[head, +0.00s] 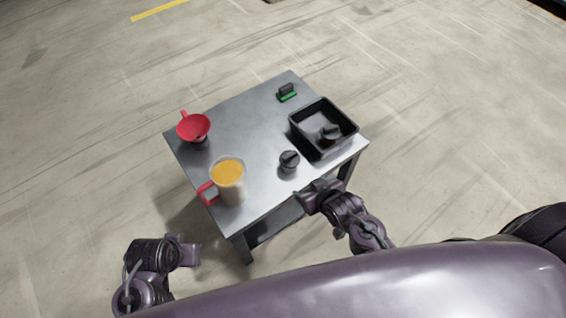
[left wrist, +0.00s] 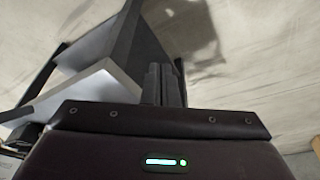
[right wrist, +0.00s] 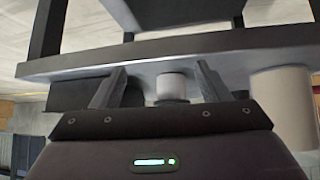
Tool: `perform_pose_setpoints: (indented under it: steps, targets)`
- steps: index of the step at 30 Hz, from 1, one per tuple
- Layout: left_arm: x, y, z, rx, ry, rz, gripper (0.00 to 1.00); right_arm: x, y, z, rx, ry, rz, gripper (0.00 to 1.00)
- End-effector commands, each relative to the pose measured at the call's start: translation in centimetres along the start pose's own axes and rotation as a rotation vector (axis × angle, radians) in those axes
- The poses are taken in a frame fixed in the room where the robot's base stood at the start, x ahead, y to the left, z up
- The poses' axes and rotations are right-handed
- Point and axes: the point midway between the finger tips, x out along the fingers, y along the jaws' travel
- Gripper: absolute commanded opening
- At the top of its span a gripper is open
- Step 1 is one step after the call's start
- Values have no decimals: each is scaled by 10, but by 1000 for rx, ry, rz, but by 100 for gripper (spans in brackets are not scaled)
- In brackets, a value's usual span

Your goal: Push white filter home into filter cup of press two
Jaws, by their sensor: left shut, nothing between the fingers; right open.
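No white filter shows clearly, and I cannot tell which item is press two. A small cylinder with a dark, knobbed top (head: 289,159) stands near the table's front edge. In the right wrist view its pale body (right wrist: 172,86) appears between the fingertips, ahead of them. Another dark knobbed piece (head: 330,131) lies inside the black bin; its details are too small to tell. My right gripper (head: 314,190) is open and empty at the table's front edge, just short of the small cylinder. My left gripper (head: 192,254) is shut and empty, off the table at the front left.
The grey table (head: 245,135) carries a black bin (head: 350,129) at right, a jug of orange contents (head: 232,188) with a red handle at front left, a red funnel (head: 194,128) at back left and a green-black item (head: 287,93) at the back. The table's middle is clear.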

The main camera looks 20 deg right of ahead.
Motion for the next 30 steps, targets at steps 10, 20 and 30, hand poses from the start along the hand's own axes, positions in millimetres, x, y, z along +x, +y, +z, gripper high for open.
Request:
perform_pose_setpoints:
  steps: [10, 20, 30]
  targets:
    - [-1, 10, 3, 22, 11, 17, 0, 14, 2, -13, -7, 178, -17, 69]
    - [0, 28, 10, 60, 26, 49, 0, 24, 4, -26, -20, 484, -72, 69]
    - [-5, 45, 16, 97, 45, 83, 0, 9, 5, -36, -30, 804, -166, 69]
